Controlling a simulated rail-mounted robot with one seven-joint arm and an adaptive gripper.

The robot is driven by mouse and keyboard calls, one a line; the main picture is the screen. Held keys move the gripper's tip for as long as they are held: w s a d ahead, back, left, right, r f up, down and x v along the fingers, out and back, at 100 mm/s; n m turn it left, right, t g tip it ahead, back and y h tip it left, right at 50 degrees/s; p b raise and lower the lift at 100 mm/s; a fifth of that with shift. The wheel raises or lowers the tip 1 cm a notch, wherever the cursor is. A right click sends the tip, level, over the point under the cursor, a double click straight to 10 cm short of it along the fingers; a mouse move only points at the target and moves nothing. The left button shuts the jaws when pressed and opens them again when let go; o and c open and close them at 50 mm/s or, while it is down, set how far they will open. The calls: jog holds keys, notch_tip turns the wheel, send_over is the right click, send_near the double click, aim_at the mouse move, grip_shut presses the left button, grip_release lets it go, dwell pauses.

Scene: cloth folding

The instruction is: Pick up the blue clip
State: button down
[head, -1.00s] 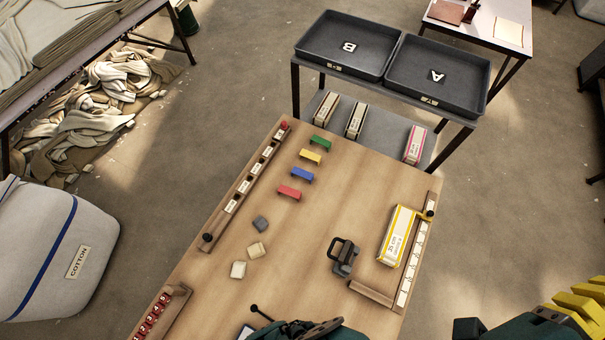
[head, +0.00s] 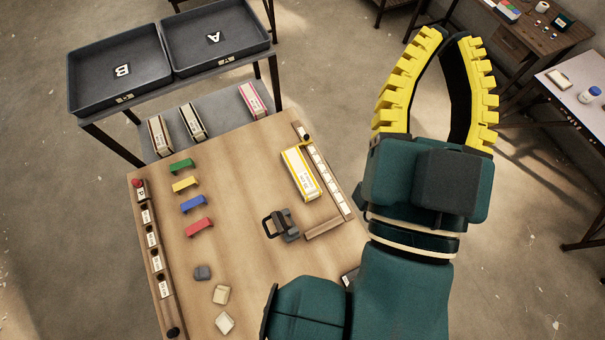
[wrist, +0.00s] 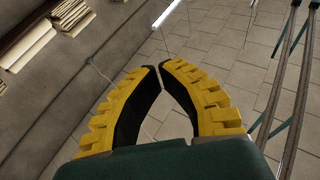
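The blue clip (head: 193,204) lies on the wooden table (head: 250,180) in the head view. It sits in a column between the yellow clip (head: 185,184) and the red clip (head: 199,227), with the green clip (head: 181,165) farthest back. My gripper (head: 450,35) is raised well to the right of the table, far from the blue clip. Its yellow-backed black fingers curve together, with the tips almost meeting and nothing between them. The wrist view shows the same nearly closed, empty fingers (wrist: 160,67) over tiled floor; no clip is in that view.
A black-handled grey object (head: 285,225) and a yellow-white box (head: 299,173) stand right of the clips. Small blocks (head: 221,294) lie in front. A labelled peg rail (head: 154,250) runs along the left edge. Trays A (head: 215,40) and B (head: 115,75) stand behind on a rack.

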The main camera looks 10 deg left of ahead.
jog(key=c, duration=0.6)
grip_release()
jog(key=shift+o, duration=0.2)
